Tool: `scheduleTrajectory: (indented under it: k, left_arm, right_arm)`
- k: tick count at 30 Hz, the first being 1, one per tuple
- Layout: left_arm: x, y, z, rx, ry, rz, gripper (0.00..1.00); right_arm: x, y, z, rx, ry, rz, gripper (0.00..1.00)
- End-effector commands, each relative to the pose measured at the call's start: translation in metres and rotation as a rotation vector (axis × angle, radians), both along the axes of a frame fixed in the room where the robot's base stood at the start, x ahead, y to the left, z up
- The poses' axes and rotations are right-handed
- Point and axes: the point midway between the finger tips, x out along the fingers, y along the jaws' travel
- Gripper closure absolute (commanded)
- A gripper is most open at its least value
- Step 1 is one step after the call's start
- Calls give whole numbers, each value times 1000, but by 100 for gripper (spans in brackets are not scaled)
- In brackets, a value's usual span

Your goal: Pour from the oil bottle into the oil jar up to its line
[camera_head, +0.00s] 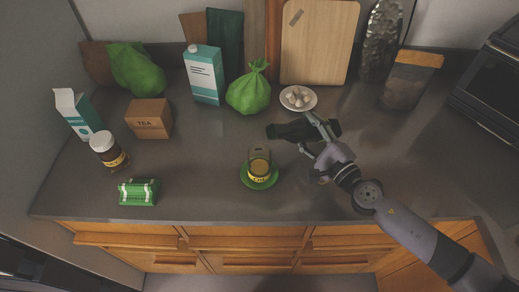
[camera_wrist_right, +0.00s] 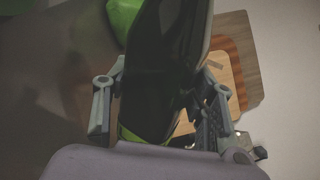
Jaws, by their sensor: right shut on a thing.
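My right gripper (camera_head: 312,136) is shut on the dark oil bottle (camera_head: 291,130). The bottle is tipped to about level above the counter, with its narrow end toward the left. In the right wrist view the bottle (camera_wrist_right: 165,65) fills the space between the fingers of my right gripper (camera_wrist_right: 158,105). The oil jar (camera_head: 259,160), clear with yellow contents and a yellow label, stands on a green saucer (camera_head: 259,184), below and left of the bottle in the picture. I cannot make out a stream or the jar's line. My left gripper is out of view.
A plate of pale round things (camera_head: 298,98) and a green bag (camera_head: 249,93) stand behind the bottle. A carton (camera_head: 204,75), tea box (camera_head: 149,119), brown jar (camera_head: 108,150) and green bundle (camera_head: 138,192) are at left. The front right counter is mostly clear beside my arm.

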Motion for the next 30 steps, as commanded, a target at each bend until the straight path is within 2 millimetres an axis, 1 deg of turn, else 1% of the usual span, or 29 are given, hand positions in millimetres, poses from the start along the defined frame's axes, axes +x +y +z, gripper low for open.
scheduleTrajectory:
  k: [16, 30]
  left_arm:
    - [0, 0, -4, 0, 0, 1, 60]
    - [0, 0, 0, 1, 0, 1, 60]
  right_arm:
    - [2, -2, -2, -33, -24, -1, 96]
    - [2, -3, 3, -61, -42, -1, 96]
